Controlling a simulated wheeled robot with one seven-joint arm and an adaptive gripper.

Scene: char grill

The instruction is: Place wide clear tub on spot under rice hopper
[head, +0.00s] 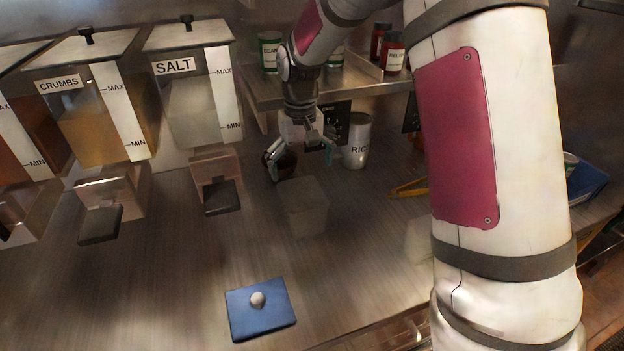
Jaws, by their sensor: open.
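A clear, see-through tub (303,208) stands on the steel counter in the middle of the head view. My gripper (302,160) is open and empty, with its fingers spread just above and behind this tub; I cannot tell whether they touch it. A second pale, see-through shape (418,241), perhaps another tub, is partly hidden by my arm. I cannot tell which of the two is the wider. No hopper marked rice is readable; the leftmost hopper (28,125) has its label cut off. The spot under a rice hopper is not identifiable.
The crumbs hopper (90,100) and salt hopper (190,90) hang at the left with spouts below. The counter at left front is clear.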

